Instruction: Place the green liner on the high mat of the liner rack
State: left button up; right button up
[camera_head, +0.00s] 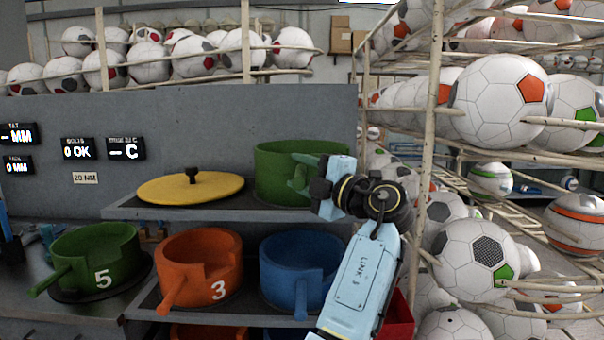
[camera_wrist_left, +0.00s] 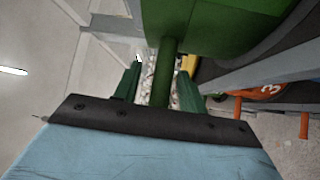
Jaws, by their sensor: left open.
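A green liner (camera_head: 275,172) stands upright at the right end of the rack's upper shelf (camera_head: 225,212). It also fills the top of the left wrist view (camera_wrist_left: 215,25), with its green handle (camera_wrist_left: 166,75) pointing down toward my palm. My left gripper (camera_head: 304,176) is at this handle; in the wrist view its dark green fingers (camera_wrist_left: 158,90) are open, one on each side of the handle. I cannot tell whether either touches it. My right gripper is not in view.
A yellow lid (camera_head: 190,188) lies left of the liner on the upper shelf. Below are an orange liner marked 3 (camera_head: 199,264) and a blue liner (camera_head: 300,272). Another green liner, marked 5 (camera_head: 97,262), stands at lower left. Ball racks (camera_head: 436,130) stand close on the right.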

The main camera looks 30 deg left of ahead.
pick_arm(q)
jog(key=b+v, duration=0.2)
jog(key=v, duration=1)
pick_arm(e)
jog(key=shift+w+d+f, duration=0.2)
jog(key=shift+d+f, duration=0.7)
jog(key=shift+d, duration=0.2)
